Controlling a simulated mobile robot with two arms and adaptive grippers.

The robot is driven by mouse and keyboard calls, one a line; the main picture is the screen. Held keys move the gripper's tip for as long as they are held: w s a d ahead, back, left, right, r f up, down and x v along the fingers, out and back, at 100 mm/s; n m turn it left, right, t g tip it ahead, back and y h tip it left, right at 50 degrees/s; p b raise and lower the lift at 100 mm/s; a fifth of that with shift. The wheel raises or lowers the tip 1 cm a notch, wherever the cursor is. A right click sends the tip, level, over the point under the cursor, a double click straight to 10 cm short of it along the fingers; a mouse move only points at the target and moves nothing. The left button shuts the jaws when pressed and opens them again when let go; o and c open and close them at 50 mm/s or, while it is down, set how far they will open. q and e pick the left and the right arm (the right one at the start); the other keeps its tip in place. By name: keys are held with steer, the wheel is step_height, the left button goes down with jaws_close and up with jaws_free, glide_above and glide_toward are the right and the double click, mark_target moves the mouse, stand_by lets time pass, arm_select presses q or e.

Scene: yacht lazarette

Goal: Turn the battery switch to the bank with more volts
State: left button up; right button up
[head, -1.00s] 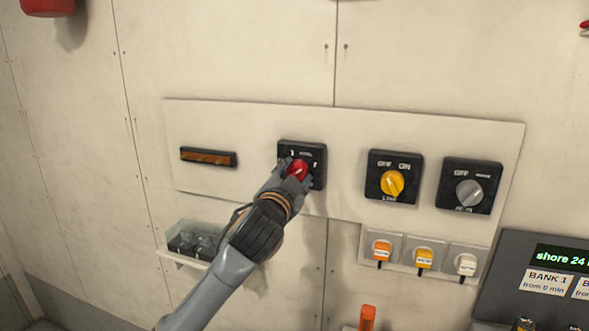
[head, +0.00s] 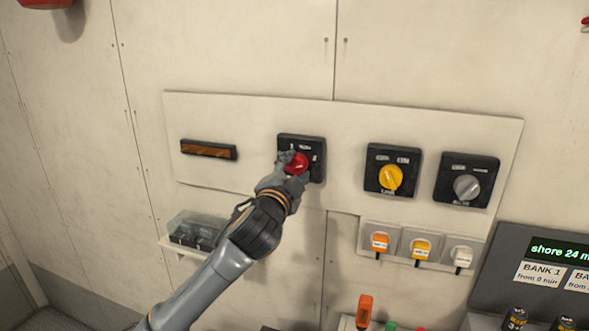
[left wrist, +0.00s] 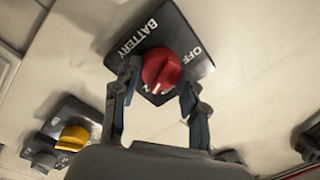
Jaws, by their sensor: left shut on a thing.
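The battery switch is a black square plate (head: 315,145) on the wall panel with a red knob (head: 298,163). In the left wrist view, the plate (left wrist: 190,35) reads BATTERY and OFF, and the red knob (left wrist: 160,68) sits between the fingers. My left gripper (head: 292,168) is shut on the red knob, its fingers on either side of it. The knob's exact pointing is hard to tell. A narrow amber display (head: 208,150) is left of the switch; no volts can be read on it. My right gripper is not in view.
Right of the switch are a yellow-knob switch (head: 391,176) and a grey-knob switch (head: 467,186). Below them are several plugged sockets (head: 400,243). A clear-covered box (head: 195,231) sits lower left. A grey console (head: 510,260) labelled BANK 1 stands at right.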

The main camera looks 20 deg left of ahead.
arm_select(q)
steer(key=o, duration=1.1)
steer(key=shift+c, duration=0.2)
steer(key=shift+o, duration=0.5)
steer(key=s, duration=1.2)
steer(key=shift+f, duration=0.35)
steer(key=shift+d+f, duration=0.1)
